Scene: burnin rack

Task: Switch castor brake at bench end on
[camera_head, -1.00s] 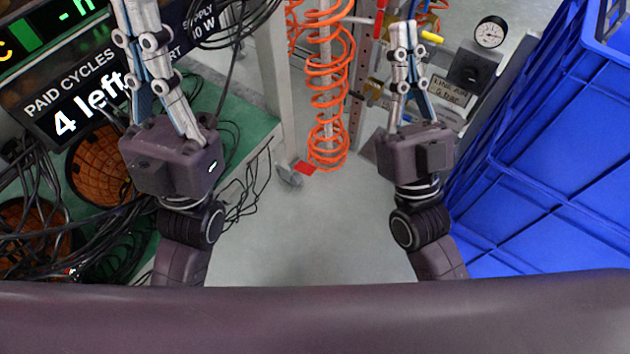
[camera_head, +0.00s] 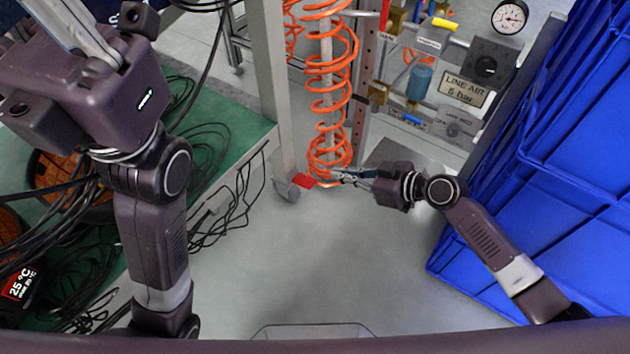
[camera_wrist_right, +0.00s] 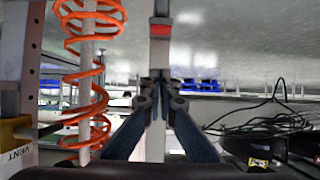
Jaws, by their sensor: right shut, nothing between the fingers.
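The castor (camera_head: 287,190) stands at the foot of the white bench leg (camera_head: 270,90), with its red brake tab (camera_head: 303,181) sticking out to the right. My right gripper (camera_head: 338,175) is shut and empty, just right of the red tab, pointing left at it. A small gap seems to remain, though contact is hard to judge. In the right wrist view, the red tab (camera_wrist_right: 160,30) shows on the leg above the shut fingertips (camera_wrist_right: 158,82). My left gripper (camera_head: 70,25) is high at the left, its fingertips cut off by the frame.
An orange coiled hose (camera_head: 330,90) hangs close behind the right fingertips. Blue crates (camera_head: 550,170) stand at the right, beside my right arm. The air panel (camera_head: 460,90) is behind. Black cables (camera_head: 205,150) lie over the green bench surface (camera_head: 235,125). The grey floor in the middle is clear.

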